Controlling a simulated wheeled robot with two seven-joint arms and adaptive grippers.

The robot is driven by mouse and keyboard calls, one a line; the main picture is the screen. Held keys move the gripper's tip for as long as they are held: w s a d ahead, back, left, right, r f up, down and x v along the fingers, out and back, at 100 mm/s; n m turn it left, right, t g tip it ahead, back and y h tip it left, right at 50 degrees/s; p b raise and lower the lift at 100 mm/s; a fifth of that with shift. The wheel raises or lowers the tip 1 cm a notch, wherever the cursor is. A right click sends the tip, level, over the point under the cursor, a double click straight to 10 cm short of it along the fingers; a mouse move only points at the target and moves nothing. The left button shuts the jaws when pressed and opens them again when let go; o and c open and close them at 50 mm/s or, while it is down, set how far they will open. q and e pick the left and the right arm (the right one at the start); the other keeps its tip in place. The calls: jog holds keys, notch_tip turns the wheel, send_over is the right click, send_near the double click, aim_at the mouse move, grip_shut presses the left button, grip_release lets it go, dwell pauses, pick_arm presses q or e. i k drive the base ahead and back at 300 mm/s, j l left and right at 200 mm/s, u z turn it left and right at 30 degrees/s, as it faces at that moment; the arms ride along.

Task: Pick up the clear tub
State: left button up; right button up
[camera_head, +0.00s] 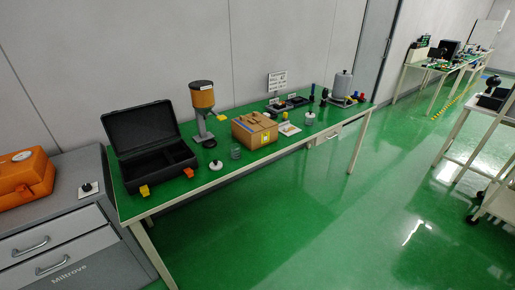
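A small clear, open-looking tub (235,153) stands on the green-topped table (262,165), near its front edge. It is just left of a cardboard box (254,131). A white round lid-like piece with a dark knob (216,166) lies to its left, apart from it. A second small clear container with a pale top (309,119) stands farther right on the same table. Both are too small to make out in detail. Neither of my grippers is in view.
An orange-topped dispenser (203,100) stands behind the tub. An orange case (25,178) sits on a grey drawer cabinet (75,205) at left. The green floor (320,220) in front is clear.

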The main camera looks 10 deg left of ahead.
aim_at(235, 150)
jog(key=i+j+z, duration=0.7)
jog(key=j, duration=0.2)
jog(key=k, duration=0.1)
